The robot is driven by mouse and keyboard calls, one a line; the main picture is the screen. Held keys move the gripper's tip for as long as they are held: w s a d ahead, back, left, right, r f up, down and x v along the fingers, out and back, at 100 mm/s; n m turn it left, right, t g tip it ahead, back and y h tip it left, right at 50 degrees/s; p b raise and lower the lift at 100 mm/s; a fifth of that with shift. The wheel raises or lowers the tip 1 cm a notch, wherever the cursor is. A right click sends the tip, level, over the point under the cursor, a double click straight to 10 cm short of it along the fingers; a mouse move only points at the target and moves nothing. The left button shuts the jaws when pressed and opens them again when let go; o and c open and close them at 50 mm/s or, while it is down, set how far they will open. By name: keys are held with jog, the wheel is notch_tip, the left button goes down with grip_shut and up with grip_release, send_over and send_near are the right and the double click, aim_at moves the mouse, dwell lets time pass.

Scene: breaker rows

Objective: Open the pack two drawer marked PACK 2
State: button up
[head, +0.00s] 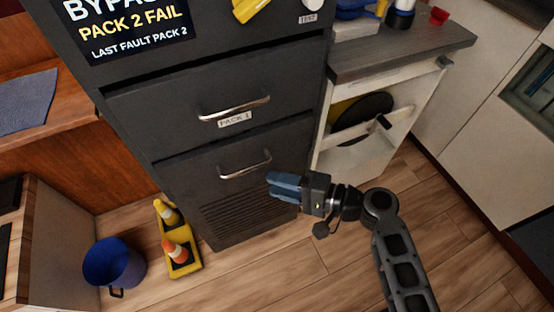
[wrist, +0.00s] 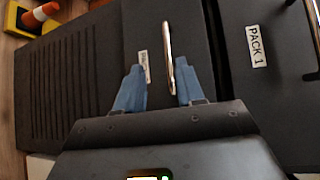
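The dark cabinet's lower drawer (head: 205,180) is shut and has a silver bar handle (head: 245,166). In the wrist view this handle (wrist: 168,60) lies between the lines of the two fingers, nearer the right one. A small white label (wrist: 143,66) sits beside it, partly covered by the left finger; its text is not readable. My gripper (head: 269,183) is open and empty, just right of and below the handle in the head view. It also shows open in the wrist view (wrist: 160,68). I see no contact with the handle.
The upper drawer (head: 270,85), marked PACK 1, is shut. A display (head: 130,28) above reads PACK 2 FAIL. A yellow tray with cones (head: 180,262) and a blue bucket (head: 113,262) stand left on the floor. An open white cabinet (head: 400,130) stands right.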

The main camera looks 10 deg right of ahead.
aim_at(247, 171)
jog(key=w+r+x, duration=0.1)
jog(key=x, duration=0.6)
jog(key=shift+y, duration=0.3)
jog(key=shift+w+a+f, duration=0.1)
jog(key=shift+a, duration=0.05)
jog(key=shift+c, duration=0.3)
grip_shut()
